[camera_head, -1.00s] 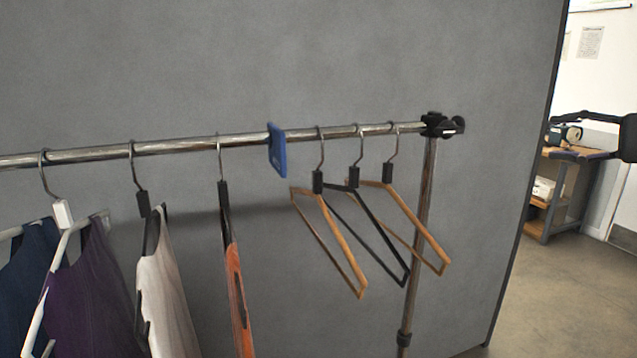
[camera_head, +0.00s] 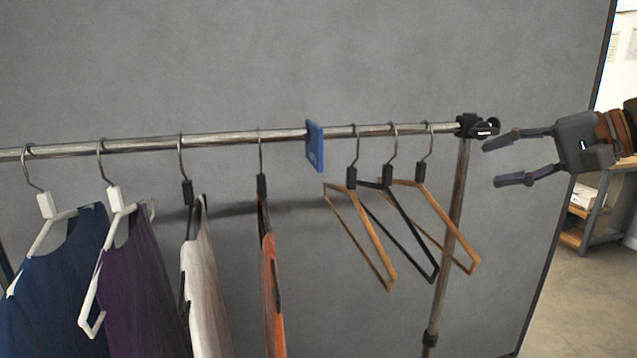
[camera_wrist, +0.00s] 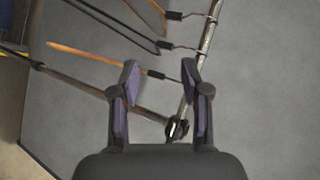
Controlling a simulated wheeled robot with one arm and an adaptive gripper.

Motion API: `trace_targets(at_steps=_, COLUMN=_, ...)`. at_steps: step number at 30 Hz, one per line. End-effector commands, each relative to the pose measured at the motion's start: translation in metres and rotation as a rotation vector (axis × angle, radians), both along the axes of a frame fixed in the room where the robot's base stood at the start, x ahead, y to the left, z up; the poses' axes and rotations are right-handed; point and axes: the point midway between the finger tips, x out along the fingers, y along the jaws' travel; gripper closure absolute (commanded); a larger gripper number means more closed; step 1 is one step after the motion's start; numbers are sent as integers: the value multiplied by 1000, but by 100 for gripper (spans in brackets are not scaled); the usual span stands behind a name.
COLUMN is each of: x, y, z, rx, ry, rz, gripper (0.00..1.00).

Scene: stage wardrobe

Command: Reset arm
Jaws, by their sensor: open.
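My gripper (camera_head: 507,160) is in the right part of the head view, its fingers spread apart and empty. It points left toward the end of the clothes rail, beside the black end clamp (camera_head: 477,127). In the wrist view my gripper (camera_wrist: 160,78) shows both fingers apart, with nothing held between them. The rail's end joint (camera_wrist: 178,129) and a wooden hanger (camera_wrist: 95,58) appear beyond the fingers in that view. I cannot tell the exact gap between the fingers and the rail.
The metal rail (camera_head: 225,137) carries several garments at left, a blue divider (camera_head: 315,146), and empty hangers (camera_head: 372,243) at right. An upright post (camera_head: 448,235) supports its right end. A grey panel (camera_head: 300,55) stands behind. A workbench (camera_head: 603,205) stands at far right.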

Motion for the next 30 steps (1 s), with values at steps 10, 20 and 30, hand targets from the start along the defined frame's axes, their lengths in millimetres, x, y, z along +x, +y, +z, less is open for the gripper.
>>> trace_targets(at_steps=10, x=-41, y=118, z=-84, rx=-302, ry=109, rz=228, gripper=54)
trace_targets(at_steps=20, x=-107, y=164, z=-191, rx=-590, ry=235, rz=396, gripper=54)
trace_targets(at_steps=30, x=-195, y=148, z=-301, rx=-858, ry=400, rz=534, gripper=54)
